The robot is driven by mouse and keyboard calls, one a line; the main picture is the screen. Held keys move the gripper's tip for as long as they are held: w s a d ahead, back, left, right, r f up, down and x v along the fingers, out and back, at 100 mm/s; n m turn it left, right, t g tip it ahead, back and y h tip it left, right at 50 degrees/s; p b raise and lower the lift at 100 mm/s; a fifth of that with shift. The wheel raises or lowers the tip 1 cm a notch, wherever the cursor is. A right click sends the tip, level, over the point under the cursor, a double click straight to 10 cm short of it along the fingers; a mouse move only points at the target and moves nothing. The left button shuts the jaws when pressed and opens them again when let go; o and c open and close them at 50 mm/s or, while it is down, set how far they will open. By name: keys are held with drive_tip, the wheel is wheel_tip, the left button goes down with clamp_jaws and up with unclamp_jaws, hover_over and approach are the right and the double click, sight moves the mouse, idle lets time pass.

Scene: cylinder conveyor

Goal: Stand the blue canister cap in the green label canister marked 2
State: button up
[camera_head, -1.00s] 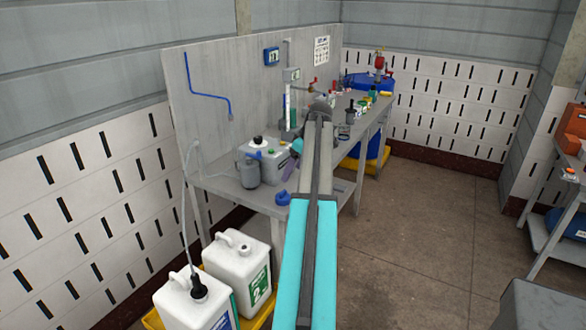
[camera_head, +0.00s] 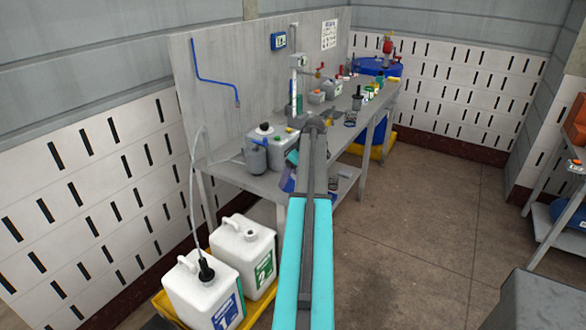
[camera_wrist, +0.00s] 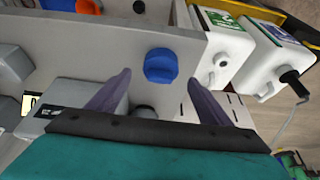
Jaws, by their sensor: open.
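The blue canister cap (camera_wrist: 161,66) sits near the bench edge in the wrist view, ahead of and between my fingertips. My gripper (camera_wrist: 156,80) is open, with its purple fingers apart and nothing visibly held. In the head view my gripper (camera_head: 289,178) is over the bench's near end, and the cap cannot be told clearly from it there. The white green label canister marked 2 (camera_head: 232,243) stands upright, low, left of my arm. It also shows in the wrist view (camera_wrist: 207,68), its round neck uncapped.
A white canister with a blue label marked 1 (camera_head: 190,292) stands beside it, with a black fitting and hose. Both stand in a yellow tray (camera_head: 262,306).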

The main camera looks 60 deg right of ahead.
drive_tip(key=shift+x, duration=1.3)
drive_tip(key=c, duration=1.2)
